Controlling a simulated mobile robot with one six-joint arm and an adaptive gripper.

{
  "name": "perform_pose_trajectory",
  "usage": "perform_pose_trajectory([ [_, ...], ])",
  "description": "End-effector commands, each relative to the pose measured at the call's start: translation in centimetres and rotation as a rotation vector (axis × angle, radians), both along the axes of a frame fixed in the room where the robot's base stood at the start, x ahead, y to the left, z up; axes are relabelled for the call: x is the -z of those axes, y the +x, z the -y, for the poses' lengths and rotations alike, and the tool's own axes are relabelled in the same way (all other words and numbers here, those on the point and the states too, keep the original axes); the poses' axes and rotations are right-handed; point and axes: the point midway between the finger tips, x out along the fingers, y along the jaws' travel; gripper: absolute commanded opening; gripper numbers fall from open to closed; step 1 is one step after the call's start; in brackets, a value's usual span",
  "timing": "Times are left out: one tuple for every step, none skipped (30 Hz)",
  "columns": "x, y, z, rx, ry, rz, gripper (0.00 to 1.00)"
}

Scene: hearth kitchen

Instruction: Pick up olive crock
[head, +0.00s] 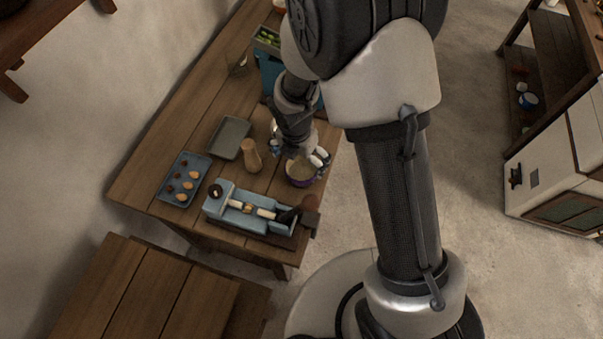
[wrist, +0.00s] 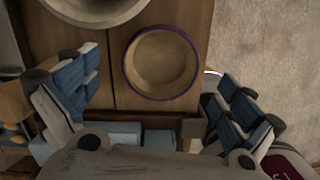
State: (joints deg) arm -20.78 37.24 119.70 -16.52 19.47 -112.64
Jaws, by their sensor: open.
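A round open vessel with a purple rim and a dull tan-olive inside (head: 302,172) stands near the table's right edge; it is the likeliest olive crock, though I see no label. In the wrist view this crock (wrist: 161,64) lies between and a little beyond my fingers. My gripper (head: 298,154) is above it, pointing down, with its blue-grey fingers spread. In the wrist view my gripper (wrist: 158,78) is open and empty, with a finger to each side of the crock. I cannot tell how high the fingertips are above its rim.
Close by on the wooden table (head: 152,168) are a blue tool with a pale roller (head: 247,207), a tan bottle-shaped piece (head: 251,155), a grey tray (head: 230,137) and a blue-grey tray of small foods (head: 184,178). A pale round vessel (wrist: 95,12) is at the wrist view's top left.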

Motion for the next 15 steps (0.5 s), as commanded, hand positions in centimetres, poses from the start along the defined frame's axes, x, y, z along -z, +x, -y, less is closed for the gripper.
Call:
perform_pose_trajectory([
  [0.5, 0.0, 0.0, 0.000, 0.000, -0.001, 1.00],
  [0.8, -0.1, 0.1, 0.000, 0.000, -0.001, 1.00],
  [1.3, -0.1, 0.1, 0.000, -0.001, -0.003, 1.00],
  [1.7, -0.1, 0.1, 0.000, -0.002, -0.003, 1.00],
  [2.3, -0.1, 0.1, 0.000, -0.002, -0.003, 1.00],
  [2.9, -0.1, 0.2, 0.000, -0.002, -0.003, 1.00],
  [3.5, -0.1, 0.2, 0.000, -0.001, -0.003, 1.00],
  [3.9, -0.1, 0.2, 0.001, -0.001, -0.003, 1.00],
  [4.5, 0.0, 0.3, 0.001, -0.001, -0.003, 1.00],
  [4.8, 0.0, 0.3, 0.001, -0.001, -0.003, 1.00],
  [5.0, 0.1, 0.3, 0.001, -0.001, -0.002, 1.00],
  [5.2, 0.1, 0.3, 0.001, 0.000, -0.001, 1.00],
  [5.2, 0.1, 0.3, 0.001, 0.000, -0.001, 1.00],
  [5.1, 0.2, 0.3, 0.001, 0.001, -0.001, 1.00],
  [5.1, 0.2, 0.3, 0.001, 0.000, 0.000, 1.00],
])
